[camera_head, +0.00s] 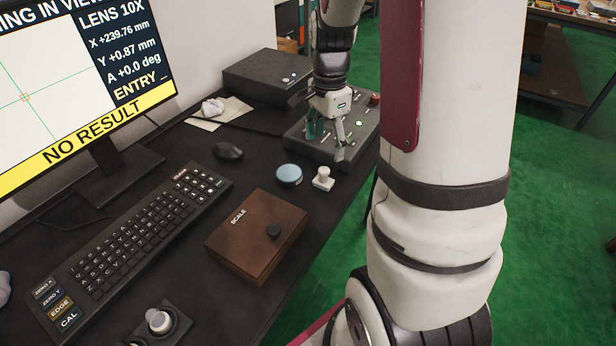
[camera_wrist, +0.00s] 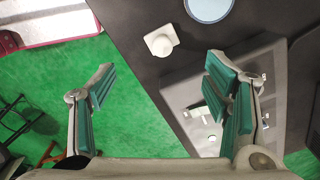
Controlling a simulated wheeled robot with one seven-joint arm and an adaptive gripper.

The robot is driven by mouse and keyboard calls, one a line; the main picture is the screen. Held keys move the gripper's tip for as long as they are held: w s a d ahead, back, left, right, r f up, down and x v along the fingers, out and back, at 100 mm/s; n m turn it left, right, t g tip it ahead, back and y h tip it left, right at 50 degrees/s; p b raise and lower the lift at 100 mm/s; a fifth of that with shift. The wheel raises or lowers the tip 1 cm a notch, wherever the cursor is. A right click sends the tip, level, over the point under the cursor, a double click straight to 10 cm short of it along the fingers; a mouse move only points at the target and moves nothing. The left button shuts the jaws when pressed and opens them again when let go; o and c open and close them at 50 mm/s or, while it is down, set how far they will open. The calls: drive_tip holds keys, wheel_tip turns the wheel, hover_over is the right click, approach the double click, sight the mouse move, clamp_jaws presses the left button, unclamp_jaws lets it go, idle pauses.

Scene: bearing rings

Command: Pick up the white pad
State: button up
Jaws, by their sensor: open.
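A small white piece with a square base and a round knob (camera_head: 322,178) stands on the dark desk near its right edge. It also shows in the wrist view (camera_wrist: 160,42), beyond my fingertips and between their lines. A crumpled white thing (camera_head: 212,106) lies on paper sheets farther back; I cannot tell which of the two is the white pad. My gripper (camera_head: 326,134) is open and empty, above the grey control box (camera_head: 303,150), behind the knobbed piece and apart from it. Its spread fingers show in the wrist view (camera_wrist: 163,82).
A round blue-topped thing (camera_head: 288,175) stands just left of the knobbed piece. A brown scale box (camera_head: 240,250), a mouse (camera_head: 228,151), a keyboard (camera_head: 145,232) and a dark box (camera_head: 266,76) are on the desk. Green floor (camera_head: 340,240) lies past the desk's right edge.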

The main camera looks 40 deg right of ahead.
sight(324, 170)
wheel_tip(324, 170, down, 12)
drive_tip(key=shift+w+r+b, duration=0.1)
drive_tip(key=shift+w+b, duration=0.05)
drive_tip(key=shift+b, duration=1.1)
drive_tip(key=c, duration=1.3)
drive_tip(key=shift+r, duration=0.15)
drive_tip(key=shift+r, duration=0.6)
wheel_tip(324, 170, up, 2)
drive_tip(key=shift+r+p, duration=0.25)
drive_tip(key=shift+p, duration=0.3)
drive_tip(key=s, duration=0.5)
drive_tip(key=s+p, duration=0.1)
drive_tip(key=s, duration=0.4)
drive_tip(key=s+r, duration=0.1)
drive_tip(key=s, duration=0.5)
drive_tip(key=shift+d, duration=0.3)
